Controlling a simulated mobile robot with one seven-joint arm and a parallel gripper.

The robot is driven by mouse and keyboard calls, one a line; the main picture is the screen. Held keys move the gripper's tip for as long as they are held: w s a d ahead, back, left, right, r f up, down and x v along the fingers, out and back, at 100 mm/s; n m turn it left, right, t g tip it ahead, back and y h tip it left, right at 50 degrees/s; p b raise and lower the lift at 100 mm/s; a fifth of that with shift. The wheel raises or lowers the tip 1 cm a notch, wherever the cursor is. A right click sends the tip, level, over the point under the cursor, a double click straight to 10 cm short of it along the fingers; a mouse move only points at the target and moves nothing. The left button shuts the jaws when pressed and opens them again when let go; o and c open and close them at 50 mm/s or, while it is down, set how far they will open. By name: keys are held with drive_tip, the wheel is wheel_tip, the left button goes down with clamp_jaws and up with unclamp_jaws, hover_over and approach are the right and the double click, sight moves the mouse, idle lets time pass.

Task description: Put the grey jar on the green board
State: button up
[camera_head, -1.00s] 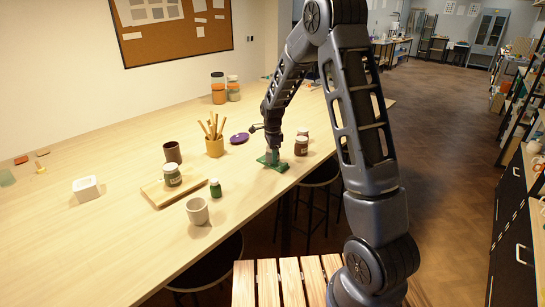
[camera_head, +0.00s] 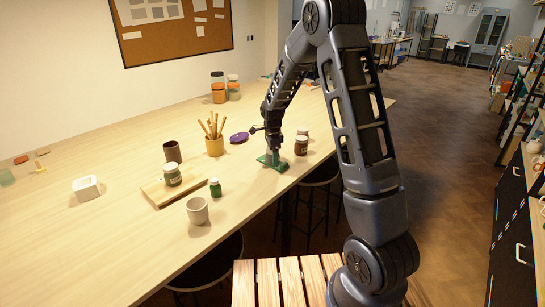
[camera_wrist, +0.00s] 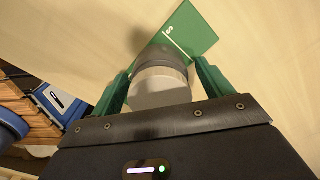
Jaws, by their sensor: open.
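The grey jar (camera_wrist: 160,85), a cylinder with a pale near end and a darker grey band, sits between my open gripper's (camera_wrist: 160,82) green fingers in the wrist view. It overlaps the green board (camera_wrist: 198,32), which carries a white line and a letter. The jar's far end is hidden, so I cannot tell whether it touches the board. In the head view my gripper (camera_head: 272,155) is low over the green board (camera_head: 262,160) near the table's front edge. The jar is hard to make out there.
A brown jar (camera_head: 301,146) stands close to the right of the board.

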wheel_tip(320, 180, up, 12)
drive_tip(key=shift+f, duration=0.15)
drive_tip(key=shift+s+d+r, duration=0.15)
drive_tip(key=shift+d+r, duration=0.05)
drive_tip(key=shift+r, duration=0.15)
drive_tip(key=s+d+r+n+t, duration=0.2)
drive_tip(key=s+d+r+n, duration=0.5)
drive_tip(key=s, duration=0.5)
drive_tip(key=s+d+r+n+t, duration=0.1)
drive_tip(key=s+d+r+n, duration=0.3)
drive_tip(key=s+d+r, duration=0.55)
drive_tip(key=s+d+f+n, duration=0.1)
drive_tip(key=s+n, duration=0.1)
drive_tip(key=s, duration=0.5)
drive_tip(key=s+d+f+n+t, duration=0.1)
drive_tip(key=s+d+f+n, duration=0.1)
drive_tip(key=s, duration=0.5)
drive_tip(key=shift+d+f+n+t, duration=0.2)
drive_tip(key=shift+d+n+t, duration=0.1)
drive_tip(key=shift+n, duration=0.3)
